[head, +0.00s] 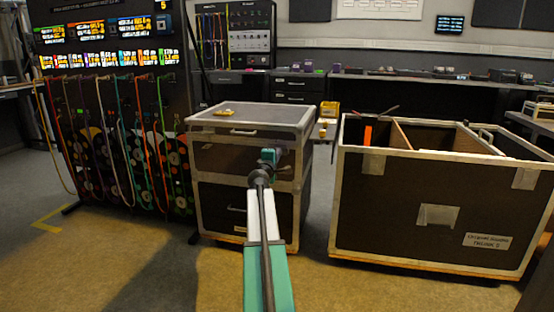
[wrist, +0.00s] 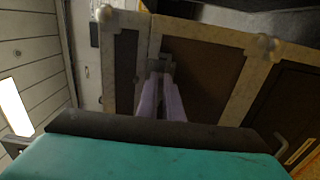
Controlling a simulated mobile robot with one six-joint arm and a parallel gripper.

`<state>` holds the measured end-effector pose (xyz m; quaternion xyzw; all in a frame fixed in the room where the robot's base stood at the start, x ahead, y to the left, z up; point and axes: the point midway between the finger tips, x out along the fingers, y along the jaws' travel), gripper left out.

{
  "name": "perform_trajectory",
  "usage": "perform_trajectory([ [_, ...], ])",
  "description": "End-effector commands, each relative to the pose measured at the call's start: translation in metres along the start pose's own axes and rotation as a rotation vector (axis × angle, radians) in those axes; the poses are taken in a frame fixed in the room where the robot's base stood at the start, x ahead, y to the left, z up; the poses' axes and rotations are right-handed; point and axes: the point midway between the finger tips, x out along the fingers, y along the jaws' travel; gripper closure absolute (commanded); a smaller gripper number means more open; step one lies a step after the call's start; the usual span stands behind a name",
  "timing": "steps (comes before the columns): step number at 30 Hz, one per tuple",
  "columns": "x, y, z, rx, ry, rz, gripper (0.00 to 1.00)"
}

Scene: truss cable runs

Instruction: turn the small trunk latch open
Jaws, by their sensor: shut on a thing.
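The small trunk (head: 215,160) is a dark case with pale metal edging, standing in the middle of the head view. My gripper (head: 268,155) reaches its front face near the seam between the upper and lower parts. In the wrist view, the small trunk (wrist: 205,75) fills the middle and appears turned sideways. There the two pale fingers of my gripper (wrist: 163,80) come together on the small grey latch (wrist: 163,64) beside a pale metal strip. The fingers partly cover the latch, so its exact angle is hard to tell. In the head view my arm hides the latch.
A large open trunk (head: 400,215) with wooden dividers stands to the right, across a narrow gap. A rack of coloured cables (head: 115,130) stands at the left. A small yellow item (head: 224,112) lies on the small trunk's lid. The floor in front is clear.

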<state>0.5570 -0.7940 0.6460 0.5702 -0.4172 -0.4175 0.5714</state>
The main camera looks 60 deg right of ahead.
Motion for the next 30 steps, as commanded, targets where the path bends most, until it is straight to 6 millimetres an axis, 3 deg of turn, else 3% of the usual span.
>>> perform_trajectory([
  [14, 0.0, -0.0015, 0.0032, 0.02, -0.007, -0.003, 1.0],
  [15, 0.0, -0.0015, 0.0033, 0.019, -0.008, -0.003, 0.89],
  [18, 0.0, -0.0013, 0.0026, 0.019, -0.006, -0.003, 0.75],
  [30, -0.002, -0.0003, 0.0007, 0.017, -0.002, -0.001, 0.75],
])
